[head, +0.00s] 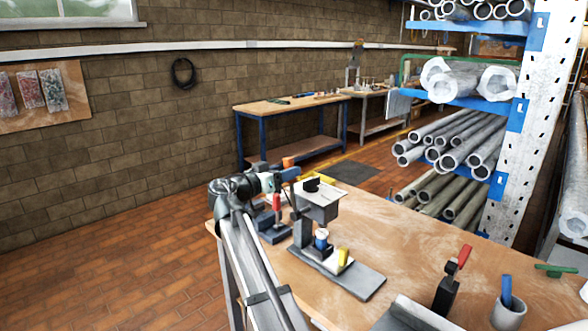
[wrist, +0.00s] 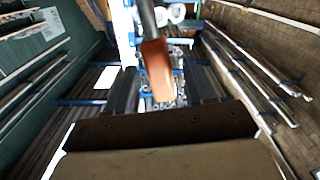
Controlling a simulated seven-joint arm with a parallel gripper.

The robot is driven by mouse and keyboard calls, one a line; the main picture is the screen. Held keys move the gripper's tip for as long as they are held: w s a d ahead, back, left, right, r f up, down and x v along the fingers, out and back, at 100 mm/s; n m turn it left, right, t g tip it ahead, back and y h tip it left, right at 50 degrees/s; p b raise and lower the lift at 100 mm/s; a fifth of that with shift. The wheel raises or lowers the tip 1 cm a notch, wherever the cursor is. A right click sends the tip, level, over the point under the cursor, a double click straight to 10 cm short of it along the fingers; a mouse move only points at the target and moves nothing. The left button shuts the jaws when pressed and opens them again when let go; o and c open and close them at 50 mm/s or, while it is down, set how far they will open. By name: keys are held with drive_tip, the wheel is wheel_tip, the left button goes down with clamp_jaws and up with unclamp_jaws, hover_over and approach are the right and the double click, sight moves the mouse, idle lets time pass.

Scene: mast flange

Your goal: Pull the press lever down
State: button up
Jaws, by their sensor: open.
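The press (head: 318,205) stands on the workbench, with a grey head on a column and a flat base plate (head: 352,280). An orange lever grip (head: 288,161) shows at its upper left, right by my gripper (head: 286,174). In the wrist view the orange grip (wrist: 157,68) on a dark rod stands between the two dark fingers of my gripper (wrist: 162,88). The fingers are open, with a gap on either side of the grip. I cannot tell how deep the grip sits between them. Where the lever joins the press is hidden.
On the workbench (head: 430,240), a red-handled clamp (head: 276,205) stands just left of the press. Another red-handled clamp (head: 452,280) and a cup (head: 508,312) are at the front right. A pipe rack (head: 515,130) rises behind.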

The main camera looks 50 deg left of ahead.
drive_tip(key=shift+w, duration=1.9)
drive_tip(key=shift+c, duration=0.5)
clamp_jaws()
